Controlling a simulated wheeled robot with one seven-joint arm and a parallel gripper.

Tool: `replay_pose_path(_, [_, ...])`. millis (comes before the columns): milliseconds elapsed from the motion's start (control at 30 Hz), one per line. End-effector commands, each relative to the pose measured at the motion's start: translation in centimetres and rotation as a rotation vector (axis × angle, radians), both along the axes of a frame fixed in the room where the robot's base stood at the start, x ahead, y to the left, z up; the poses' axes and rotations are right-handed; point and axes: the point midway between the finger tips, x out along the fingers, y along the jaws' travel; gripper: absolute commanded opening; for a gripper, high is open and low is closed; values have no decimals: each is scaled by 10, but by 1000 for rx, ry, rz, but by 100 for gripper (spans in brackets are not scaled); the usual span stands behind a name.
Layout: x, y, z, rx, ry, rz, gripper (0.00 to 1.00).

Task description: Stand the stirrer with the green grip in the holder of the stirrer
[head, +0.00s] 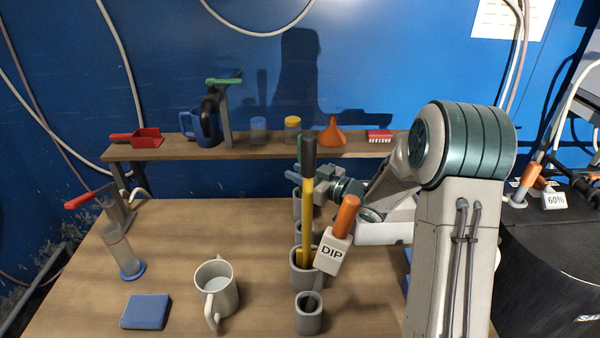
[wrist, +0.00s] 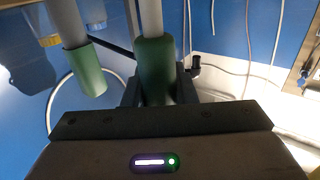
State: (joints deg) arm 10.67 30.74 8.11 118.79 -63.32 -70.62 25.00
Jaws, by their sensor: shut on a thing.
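In the head view only a sliver of green grip (head: 299,150) shows beside the black grip of the yellow rod. A row of grey cup-like holders stands below: an empty-looking front one (head: 308,318), one with the yellow rod (head: 305,278), and others partly hidden behind. I cannot tell which is the stirrer's, nor where its lower end is.
The yellow rod (head: 307,215) stands tall in front of my gripper. A block marked DIP (head: 332,252) with an orange grip is close by. A mug (head: 217,290), blue pad (head: 146,311) and red-handled stand (head: 115,215) are left. A second green-ended grey rod (wrist: 88,70) shows nearby.

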Motion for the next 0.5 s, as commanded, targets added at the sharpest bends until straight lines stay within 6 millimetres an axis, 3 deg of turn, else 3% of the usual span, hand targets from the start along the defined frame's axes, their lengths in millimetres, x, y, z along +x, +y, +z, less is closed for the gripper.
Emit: replay_pose_path(500, [0,0,-32,1,-1,0,0])
